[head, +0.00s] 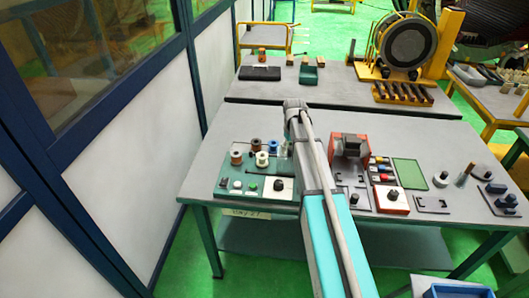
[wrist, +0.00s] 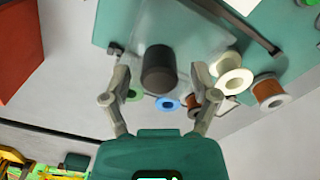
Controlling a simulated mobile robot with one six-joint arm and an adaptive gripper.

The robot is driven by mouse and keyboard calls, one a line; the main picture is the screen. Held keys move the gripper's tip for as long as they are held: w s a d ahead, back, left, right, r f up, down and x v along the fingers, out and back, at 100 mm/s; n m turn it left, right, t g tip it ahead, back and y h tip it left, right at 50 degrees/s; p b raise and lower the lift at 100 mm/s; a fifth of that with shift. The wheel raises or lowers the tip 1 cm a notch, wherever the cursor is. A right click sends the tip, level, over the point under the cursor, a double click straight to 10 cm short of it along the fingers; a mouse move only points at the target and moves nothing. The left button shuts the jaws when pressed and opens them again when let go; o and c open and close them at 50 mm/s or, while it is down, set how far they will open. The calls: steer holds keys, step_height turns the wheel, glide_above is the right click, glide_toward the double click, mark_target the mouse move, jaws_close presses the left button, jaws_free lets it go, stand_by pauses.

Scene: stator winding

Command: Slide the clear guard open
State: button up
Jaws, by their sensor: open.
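A teal board (head: 228,190) with spools and small parts lies on the left of the near table. The board also shows in the wrist view (wrist: 120,25), with a dark rail (wrist: 247,27) along it. My gripper (wrist: 161,72) is open in the wrist view. A dark upright cylinder (wrist: 158,68) shows between its fingertips. I see no contact between the fingers and the cylinder. In the head view my arm hides the gripper's fingers and part of the board's right side.
White spools (wrist: 232,75) and a copper spool (wrist: 270,92) stand right of the fingers. A red machine (head: 349,148), a red box (head: 391,200) and a green panel (head: 408,172) occupy the table right of my arm. A large round stator (head: 405,48) stands behind.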

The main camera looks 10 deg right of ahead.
steer(key=shift+r, duration=0.15)
steer(key=shift+r+p, duration=2.9)
steer(key=shift+p, duration=0.15)
steer(key=s+a+f+m+b, duration=0.1)
steer(key=s+a, duration=0.4)
steer(key=s, duration=0.8)
steer(key=s+a+f+m+b, duration=0.1)
steer(key=s+a, duration=0.3)
steer(key=s, duration=0.9)
steer(key=shift+a, duration=0.4)
